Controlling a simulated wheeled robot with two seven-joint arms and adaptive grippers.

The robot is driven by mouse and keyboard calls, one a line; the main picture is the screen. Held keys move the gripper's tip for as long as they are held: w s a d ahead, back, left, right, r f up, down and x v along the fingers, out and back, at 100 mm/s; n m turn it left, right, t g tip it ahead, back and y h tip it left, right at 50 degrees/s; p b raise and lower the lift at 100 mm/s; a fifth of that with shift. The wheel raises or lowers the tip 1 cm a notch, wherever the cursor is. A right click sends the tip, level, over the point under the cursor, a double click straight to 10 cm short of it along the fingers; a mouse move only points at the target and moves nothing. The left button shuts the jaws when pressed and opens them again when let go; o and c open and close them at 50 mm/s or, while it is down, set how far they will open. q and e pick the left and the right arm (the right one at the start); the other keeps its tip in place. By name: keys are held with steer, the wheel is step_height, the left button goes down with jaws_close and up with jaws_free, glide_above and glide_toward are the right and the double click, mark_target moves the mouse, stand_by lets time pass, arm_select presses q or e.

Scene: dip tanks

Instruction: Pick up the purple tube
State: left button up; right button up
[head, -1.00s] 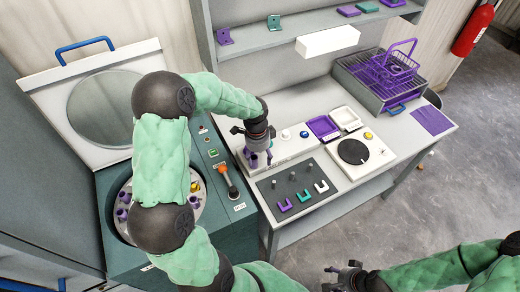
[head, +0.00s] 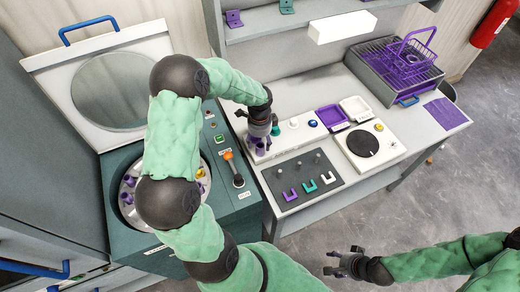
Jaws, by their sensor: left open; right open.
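A purple tube (head: 258,144) stands in the white rack (head: 286,139) at the back left of the bench. My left gripper (head: 256,132) points down directly over it with its fingers around or just above its top; I cannot tell whether they touch it. The gripper is open and partly hides the tube. More purple pieces (head: 129,182) sit in the round rotor of the teal machine, partly hidden by my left arm. My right gripper (head: 335,263) is open and empty, over the floor in front of the bench.
A dark panel (head: 322,173) with purple, teal and white U-shaped pieces lies in front of the rack. Right of it are a white device with a black disc (head: 362,144), purple and white trays (head: 332,117), and a wire basket (head: 410,58). A shelf (head: 270,28) overhangs the back.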

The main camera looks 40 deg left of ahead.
mark_target(260, 146)
arm_select(q)
step_height(260, 146, down, 4)
steer(key=shift+r, duration=0.25)
jaws_close()
steer(key=shift+r, duration=0.2)
steer(key=shift+r, duration=0.2)
steer(key=r, duration=0.3)
steer(key=shift+s+d+r, duration=0.1)
steer(key=shift+s+d, duration=0.05)
steer(key=shift+s, duration=0.05)
steer(key=s+d+r, duration=0.4)
steer(key=s+r, duration=0.5)
steer(key=s, duration=0.4)
steer(key=shift+p, duration=0.45)
